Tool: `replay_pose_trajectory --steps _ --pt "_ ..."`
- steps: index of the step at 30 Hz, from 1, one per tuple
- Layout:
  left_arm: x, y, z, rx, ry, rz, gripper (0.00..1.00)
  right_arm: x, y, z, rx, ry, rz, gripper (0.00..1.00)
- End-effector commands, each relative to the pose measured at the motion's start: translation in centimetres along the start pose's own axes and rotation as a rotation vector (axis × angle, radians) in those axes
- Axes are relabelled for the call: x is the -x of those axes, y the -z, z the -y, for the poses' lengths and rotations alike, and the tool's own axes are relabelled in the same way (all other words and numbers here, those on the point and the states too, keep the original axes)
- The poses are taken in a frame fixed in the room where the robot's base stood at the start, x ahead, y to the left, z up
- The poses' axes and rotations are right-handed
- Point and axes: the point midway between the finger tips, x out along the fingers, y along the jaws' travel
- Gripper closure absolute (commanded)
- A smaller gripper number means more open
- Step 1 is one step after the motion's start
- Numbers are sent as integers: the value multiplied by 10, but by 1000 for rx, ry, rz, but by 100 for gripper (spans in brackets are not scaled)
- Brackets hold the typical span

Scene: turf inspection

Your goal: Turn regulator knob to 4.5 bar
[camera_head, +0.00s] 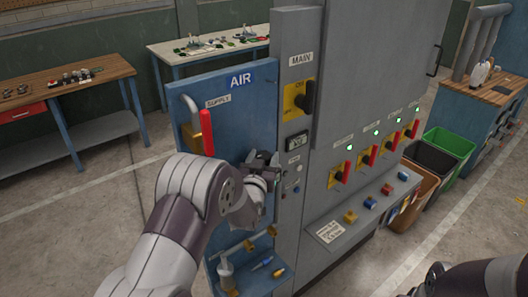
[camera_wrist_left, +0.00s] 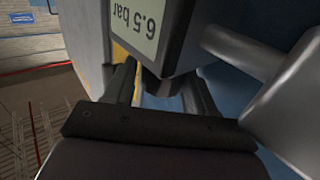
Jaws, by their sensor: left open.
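The regulator's display (camera_wrist_left: 138,25) shows in the left wrist view, tilted, and appears to read 6.5 bar. Below its dark housing is a dark round knob (camera_wrist_left: 162,88), partly hidden by the housing. My left gripper (camera_wrist_left: 165,92) is open, with one finger on each side of the knob; I cannot tell whether they touch it. In the head view my left gripper (camera_head: 264,163) is at the right edge of the blue AIR panel (camera_head: 240,110), and the regulator is mostly hidden behind it. Only part of my right arm shows at the lower right; its gripper is out of view.
A red supply lever (camera_head: 207,132) stands just above my left arm. The grey MAIN cabinet (camera_head: 365,70), with a black rotary switch (camera_head: 308,97) and several red levers, is close on the right. Pipe fittings (camera_head: 226,272) are below. A wooden bench (camera_head: 62,85) is at far left.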

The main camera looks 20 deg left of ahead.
Motion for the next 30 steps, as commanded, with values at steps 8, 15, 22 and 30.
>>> replay_pose_trajectory --steps 8,15,22,30 --pt "-8 0 0 0 1 0 45 3 0 0 0 0 0 57" --pt "-8 0 0 0 0 0 79 3 0 0 0 0 0 57" --pt "-8 -1 0 0 2 0 79 3 0 0 0 0 0 57" --pt "-8 -1 0 0 1 1 79 3 0 0 0 0 0 57"
